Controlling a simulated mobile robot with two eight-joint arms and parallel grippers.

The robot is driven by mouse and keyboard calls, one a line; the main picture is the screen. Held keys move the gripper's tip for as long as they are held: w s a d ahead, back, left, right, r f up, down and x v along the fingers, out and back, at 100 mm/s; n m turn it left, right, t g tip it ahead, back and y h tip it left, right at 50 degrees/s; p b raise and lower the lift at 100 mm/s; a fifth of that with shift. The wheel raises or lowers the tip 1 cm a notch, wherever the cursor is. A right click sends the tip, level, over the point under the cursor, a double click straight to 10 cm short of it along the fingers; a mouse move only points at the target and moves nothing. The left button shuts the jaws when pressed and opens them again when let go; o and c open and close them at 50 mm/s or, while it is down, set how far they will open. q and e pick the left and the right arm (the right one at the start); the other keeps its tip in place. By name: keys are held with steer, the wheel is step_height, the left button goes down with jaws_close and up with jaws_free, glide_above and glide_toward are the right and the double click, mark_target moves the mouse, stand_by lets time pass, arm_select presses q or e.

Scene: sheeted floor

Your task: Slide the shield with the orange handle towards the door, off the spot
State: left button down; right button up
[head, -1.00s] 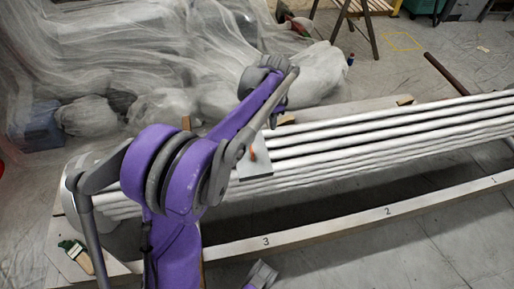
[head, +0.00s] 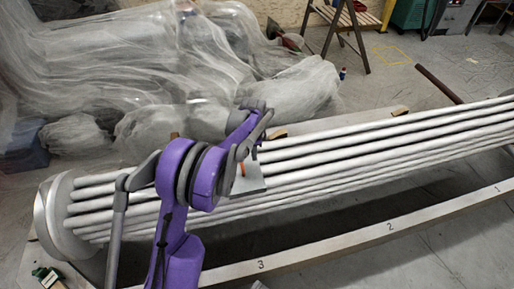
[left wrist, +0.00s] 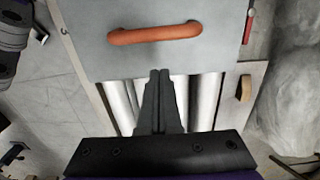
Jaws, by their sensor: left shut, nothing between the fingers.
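The shield (head: 253,184) is a flat grey plate lying on the bundle of pale tubes, partly hidden by my left arm in the head view. Its orange handle (head: 243,170) is partly hidden there. In the left wrist view the shield (left wrist: 90,50) fills the top middle, with the handle (left wrist: 155,34) lying across it. My left gripper (left wrist: 161,73) is shut and empty, its fingertips at the shield's lower edge in that view; whether they touch it I cannot tell. In the head view its fingers are hidden behind the arm. My right gripper is not in view.
The tube bundle (head: 400,139) runs from the round end plate (head: 50,220) to the right. A numbered rail (head: 330,246) lies in front. Plastic-sheeted bulk (head: 130,60) stands behind. A wooden block (left wrist: 244,88) sits beside the tubes.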

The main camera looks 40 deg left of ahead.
mark_target(246, 165)
arm_select(q)
steer(key=shift+s+a+r, duration=0.15)
steer(key=shift+s+a, duration=0.8)
steer(key=shift+s, duration=0.3)
steer(key=s+a+p, duration=0.3)
steer(key=s+a, duration=1.1)
steer(key=s, duration=0.3)
steer(key=shift+s, duration=0.25)
steer(key=w+d+r+p, duration=0.2)
steer(key=w+r+p, duration=0.1)
steer(key=r, duration=0.7)
steer(key=shift+d, duration=0.25)
